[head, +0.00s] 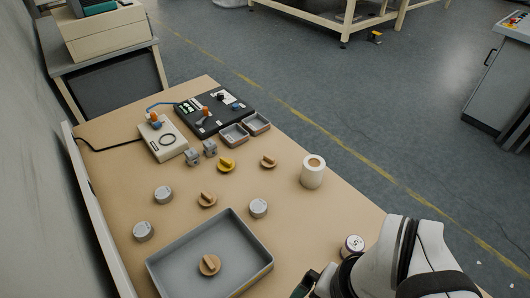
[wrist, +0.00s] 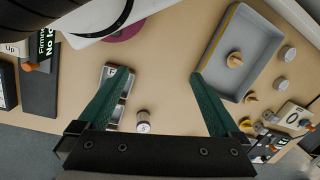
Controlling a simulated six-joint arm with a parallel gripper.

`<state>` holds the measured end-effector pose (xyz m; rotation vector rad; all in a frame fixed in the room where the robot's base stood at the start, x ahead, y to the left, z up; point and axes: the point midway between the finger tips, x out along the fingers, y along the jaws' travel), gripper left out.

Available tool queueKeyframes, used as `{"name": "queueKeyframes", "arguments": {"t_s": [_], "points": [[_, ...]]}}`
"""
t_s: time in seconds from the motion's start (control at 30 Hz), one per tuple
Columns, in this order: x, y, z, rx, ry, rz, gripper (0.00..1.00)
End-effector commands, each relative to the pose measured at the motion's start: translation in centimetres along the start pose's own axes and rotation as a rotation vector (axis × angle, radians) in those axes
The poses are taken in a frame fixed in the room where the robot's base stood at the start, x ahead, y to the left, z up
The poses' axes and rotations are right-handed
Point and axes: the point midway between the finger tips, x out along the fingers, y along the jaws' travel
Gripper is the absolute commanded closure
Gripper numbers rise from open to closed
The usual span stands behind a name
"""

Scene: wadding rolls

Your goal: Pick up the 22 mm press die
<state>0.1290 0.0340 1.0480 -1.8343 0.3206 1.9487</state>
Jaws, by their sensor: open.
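No size marking can be read, so I cannot tell which piece is the 22 mm press die. Round grey pieces (head: 142,231), (head: 163,194) and (head: 258,207) stand on the table in the head view. Wooden pieces with raised grips (head: 207,200), (head: 268,161) and a yellow one (head: 226,164) lie farther back. Another wooden piece (head: 210,265) is in the grey tray (head: 165,283); it also shows in the wrist view (wrist: 235,60). My gripper (wrist: 160,75) is open and empty above the table, its green fingers wide apart. In the head view it is mostly cut off at the bottom.
A small labelled cylinder (head: 353,245) stands near my arm; in the wrist view (wrist: 143,121) it is near the left finger. A white roll (head: 312,172), grey blocks (head: 192,157), a cabled device (head: 166,142) and small bins (head: 234,135) stand farther back. Bare tabletop lies between.

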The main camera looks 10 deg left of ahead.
Motion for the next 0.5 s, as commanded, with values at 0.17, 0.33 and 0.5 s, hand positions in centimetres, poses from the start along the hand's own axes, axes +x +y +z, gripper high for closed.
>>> {"name": "queueKeyframes", "arguments": {"t_s": [0.17,0.33,0.5], "points": [[0.0,0.0,0.0,0.000,0.000,0.000,0.02],[1.0,-2.6,0.1,0.105,-0.139,-0.090,0.02],[3.6,-10.8,-5.1,0.588,-0.493,-0.443,0.02]]}}
